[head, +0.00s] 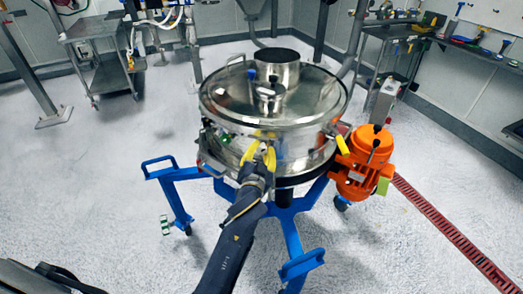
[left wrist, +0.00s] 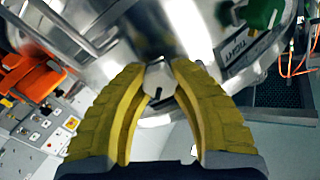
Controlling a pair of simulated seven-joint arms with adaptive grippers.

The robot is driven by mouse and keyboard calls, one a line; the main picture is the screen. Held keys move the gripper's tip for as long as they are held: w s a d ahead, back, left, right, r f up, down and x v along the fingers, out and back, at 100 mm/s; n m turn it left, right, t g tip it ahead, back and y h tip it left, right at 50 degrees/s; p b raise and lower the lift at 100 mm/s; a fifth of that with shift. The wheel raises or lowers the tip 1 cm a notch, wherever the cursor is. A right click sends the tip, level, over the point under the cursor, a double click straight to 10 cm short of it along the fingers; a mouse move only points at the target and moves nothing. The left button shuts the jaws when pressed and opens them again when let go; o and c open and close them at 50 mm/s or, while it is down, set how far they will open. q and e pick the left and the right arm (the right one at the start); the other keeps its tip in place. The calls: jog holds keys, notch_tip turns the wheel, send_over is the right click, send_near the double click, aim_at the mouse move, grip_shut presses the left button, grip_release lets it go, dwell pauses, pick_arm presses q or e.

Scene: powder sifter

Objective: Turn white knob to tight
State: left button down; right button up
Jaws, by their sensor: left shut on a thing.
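The steel powder sifter (head: 225,105) stands in the middle of the head view. My left gripper (head: 258,153) has its yellow fingers at the front of the sifter's side wall. In the left wrist view, my left gripper (left wrist: 158,85) is shut on the white knob (left wrist: 158,76), with a fingertip on each side. The knob's face shows a small dark mark. In the head view the fingers mostly hide the knob. My right gripper is not in view.
An orange motor (head: 362,160) hangs at the sifter's right. Blue legs (head: 290,235) with handles spread below it. A green part (left wrist: 262,12) sits close to the label plate. A steel cart (head: 108,75) stands back left; the floor at left is clear.

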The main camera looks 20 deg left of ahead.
pick_arm(q)
jog(key=shift+r, duration=0.1)
jog(key=c, duration=1)
grip_release()
jog(key=s+d, duration=0.1)
jog(key=s, duration=1.1)
jog(key=shift+d, duration=0.3)
